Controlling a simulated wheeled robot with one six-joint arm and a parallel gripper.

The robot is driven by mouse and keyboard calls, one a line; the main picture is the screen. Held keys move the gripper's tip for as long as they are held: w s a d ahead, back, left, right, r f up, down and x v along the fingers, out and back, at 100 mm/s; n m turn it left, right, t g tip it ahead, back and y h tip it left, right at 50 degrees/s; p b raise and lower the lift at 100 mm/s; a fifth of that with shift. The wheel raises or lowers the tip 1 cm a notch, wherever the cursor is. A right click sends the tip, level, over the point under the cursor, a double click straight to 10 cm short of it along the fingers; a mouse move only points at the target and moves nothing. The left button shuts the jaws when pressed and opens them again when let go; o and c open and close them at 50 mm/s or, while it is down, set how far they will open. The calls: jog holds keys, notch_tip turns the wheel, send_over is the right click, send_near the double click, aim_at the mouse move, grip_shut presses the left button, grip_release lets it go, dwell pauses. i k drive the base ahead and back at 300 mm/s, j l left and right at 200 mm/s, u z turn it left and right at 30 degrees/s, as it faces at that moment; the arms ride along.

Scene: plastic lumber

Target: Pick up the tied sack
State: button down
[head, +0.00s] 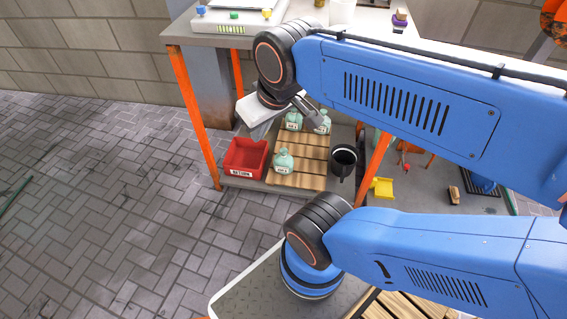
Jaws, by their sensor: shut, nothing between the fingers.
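Several pale green tied sacks stand on a slatted wooden pallet on the lower shelf. One sack (284,162) is at the front left, one (293,122) at the back left, and one (324,125) at the back right. Each has a gathered top, and white labels show on them. My gripper (314,120) is shut and empty, pointing down to the right by the back right sack. It overlaps that sack in the picture; I cannot tell whether they touch.
A red bin (245,157) stands left of the pallet (312,167), a black bucket (343,160) right of it. Orange table legs (193,115) and the grey tabletop (215,41) frame the shelf. A yellow object (382,187) lies at right. The paved floor at left is mostly clear.

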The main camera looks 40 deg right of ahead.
aim_at(284, 163)
jog(key=i+j, duration=0.1)
jog(key=j, duration=0.35)
jog(key=i+j, duration=0.15)
jog(key=j, duration=0.3)
jog(key=i+j, duration=0.1)
jog(key=j, duration=0.35)
jog(key=j+z, duration=0.2)
jog(key=z, duration=0.25)
jog(key=j+z, duration=0.2)
jog(key=z, duration=0.2)
jog(key=j+z, duration=0.2)
jog(key=z, duration=1.25)
jog(key=i+j, duration=0.05)
jog(key=j, duration=0.05)
